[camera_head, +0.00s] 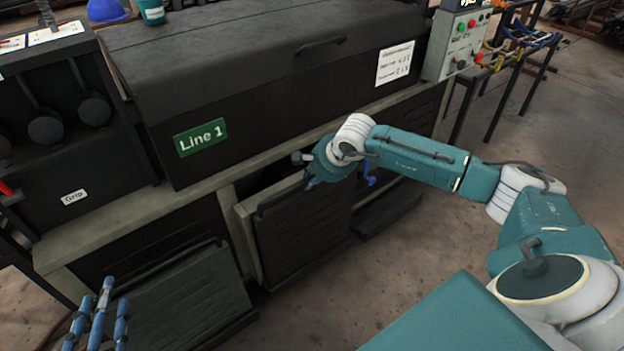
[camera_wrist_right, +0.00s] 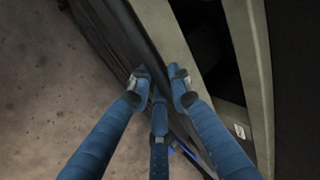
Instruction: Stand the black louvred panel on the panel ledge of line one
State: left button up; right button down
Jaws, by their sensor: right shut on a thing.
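The black louvred panel (camera_head: 300,232) is upright but tilted in front of the middle bay of Line 1 (camera_head: 201,137). My right gripper (camera_head: 312,178) is shut on its top edge; in the right wrist view the fingertips (camera_wrist_right: 159,84) lie on both sides of the panel (camera_wrist_right: 108,38). Whether its bottom edge rests on anything is not clear. A dark ledge (camera_head: 390,213) juts out low, to the right of the panel. My left gripper (camera_head: 100,300) is at the lower left, its blue fingers apart and empty.
Another dark louvred panel (camera_head: 180,303) slants in front of the left bay. A pale frame rail (camera_head: 215,182) runs above the bays. A control box (camera_head: 460,43) and a rack with coloured clamps (camera_head: 510,60) stand at the upper right. Floor at the lower middle is clear.

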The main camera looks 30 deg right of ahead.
pick_arm(q)
jog(key=shift+w+d+r, duration=0.1)
jog(key=shift+r, duration=0.25)
pick_arm(e)
jog(key=shift+w+r, duration=0.1)
jog(key=shift+r, duration=0.05)
jog(key=c, duration=1.5)
grip_release()
jog(key=shift+s+f, duration=0.3)
jog(key=shift+f, duration=0.05)
jog(key=v, duration=0.8)
jog(key=shift+w+r, duration=0.2)
jog(key=shift+r, duration=0.1)
